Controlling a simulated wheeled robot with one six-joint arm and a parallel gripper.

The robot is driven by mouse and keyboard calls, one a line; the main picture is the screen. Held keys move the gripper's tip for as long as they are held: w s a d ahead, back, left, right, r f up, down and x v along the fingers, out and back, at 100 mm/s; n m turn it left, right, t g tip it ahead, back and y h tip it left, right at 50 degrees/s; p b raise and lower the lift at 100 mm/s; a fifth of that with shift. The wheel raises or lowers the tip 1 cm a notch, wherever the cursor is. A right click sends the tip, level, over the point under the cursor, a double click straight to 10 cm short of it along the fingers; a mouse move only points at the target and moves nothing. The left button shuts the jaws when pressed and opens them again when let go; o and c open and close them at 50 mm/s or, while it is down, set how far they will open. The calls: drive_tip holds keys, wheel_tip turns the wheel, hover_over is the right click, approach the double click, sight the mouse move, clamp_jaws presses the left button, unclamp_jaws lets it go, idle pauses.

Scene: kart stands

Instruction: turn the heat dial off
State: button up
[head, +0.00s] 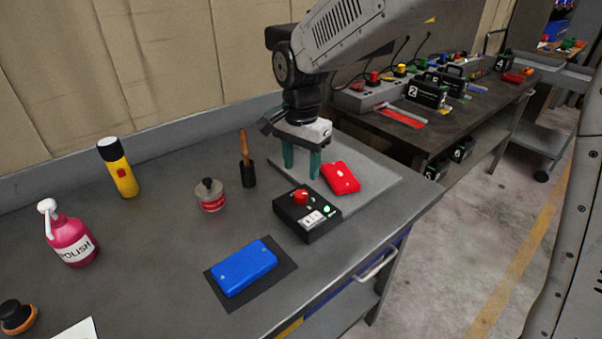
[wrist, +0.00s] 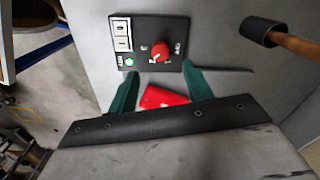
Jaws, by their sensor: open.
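The heat dial is a red knob (head: 300,197) on top of a black control box (head: 291,222), near the front right of the workbench. In the wrist view the red knob (wrist: 159,57) sits on the box face beside small white markings. A green light (head: 326,209) and a white switch show on the box. My gripper (head: 301,174) is open and empty, fingers pointing down, behind the box and above the grey plate. In the wrist view its two green fingers (wrist: 157,82) stand apart, with the knob between and beyond them. The knob's exact setting is hard to read.
A red block (head: 341,178) lies close to my gripper on the grey plate (head: 385,189). A blue block (head: 243,268) lies on a dark mat in front.

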sight(301, 193)
idle(0.3)
drive_tip(key=m, duration=0.3)
drive_tip(key=shift+m, duration=0.3)
drive_tip(key=shift+f, duration=0.25)
wheel_tip(301, 193, down, 7)
drive_tip(key=shift+f, duration=0.1)
drive_tip(key=c, duration=1)
